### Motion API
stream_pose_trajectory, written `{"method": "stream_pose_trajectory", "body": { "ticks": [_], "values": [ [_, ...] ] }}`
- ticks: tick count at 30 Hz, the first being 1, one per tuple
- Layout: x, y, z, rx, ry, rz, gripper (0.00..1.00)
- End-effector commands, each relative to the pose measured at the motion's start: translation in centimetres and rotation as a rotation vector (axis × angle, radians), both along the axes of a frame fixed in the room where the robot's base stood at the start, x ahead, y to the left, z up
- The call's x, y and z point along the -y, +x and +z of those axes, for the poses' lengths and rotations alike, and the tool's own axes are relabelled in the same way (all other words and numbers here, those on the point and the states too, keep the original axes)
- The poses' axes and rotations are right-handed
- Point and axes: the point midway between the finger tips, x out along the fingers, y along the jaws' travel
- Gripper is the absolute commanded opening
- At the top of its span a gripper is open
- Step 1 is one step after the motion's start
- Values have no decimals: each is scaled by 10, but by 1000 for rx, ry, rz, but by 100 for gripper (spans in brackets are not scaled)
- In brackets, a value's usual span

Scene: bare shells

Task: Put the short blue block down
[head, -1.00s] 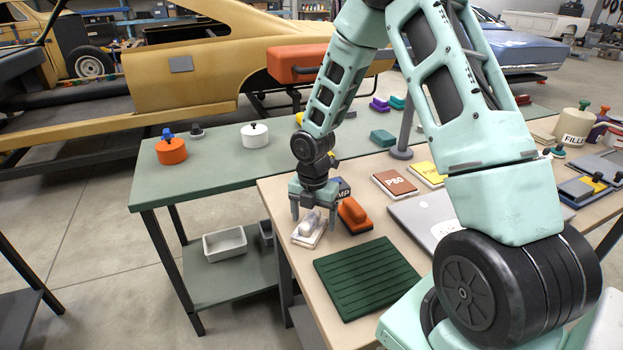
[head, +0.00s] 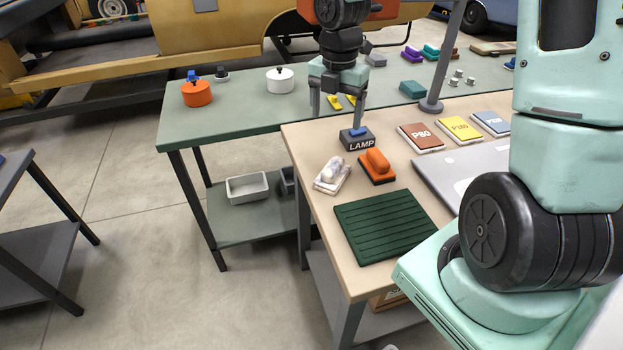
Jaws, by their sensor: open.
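My gripper (head: 338,114) is open with its fingers wide apart. It hangs above the far edge of the wooden bench, with nothing visible held. I cannot tell for sure which thing is the short blue block. A small blue piece (head: 357,131) sits on top of the dark box marked LAMP (head: 357,141), close under the right fingertip; it looks like a button. A teal block (head: 412,87) lies on the green bench behind.
A white block (head: 332,173) and an orange block (head: 376,164) lie on the wooden bench (head: 312,150), beside a dark green ribbed mat (head: 392,226). Sandpaper packs (head: 420,137) and a grey post (head: 447,60) stand to the right. The mat is clear.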

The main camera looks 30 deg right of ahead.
Motion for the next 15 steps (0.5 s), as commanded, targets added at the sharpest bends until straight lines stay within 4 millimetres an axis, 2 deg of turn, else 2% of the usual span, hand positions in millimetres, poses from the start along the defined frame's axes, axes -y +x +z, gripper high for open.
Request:
{"method": "stream_pose_trajectory", "body": {
  "ticks": [5,9,12,15],
  "values": [
    [-70,-26,10,-2,-4,-195,79],
    [-137,-70,18,-1,0,-469,79],
    [-174,-108,22,-2,6,-677,79],
    [-203,-148,25,-4,16,-882,79]
  ]
}}
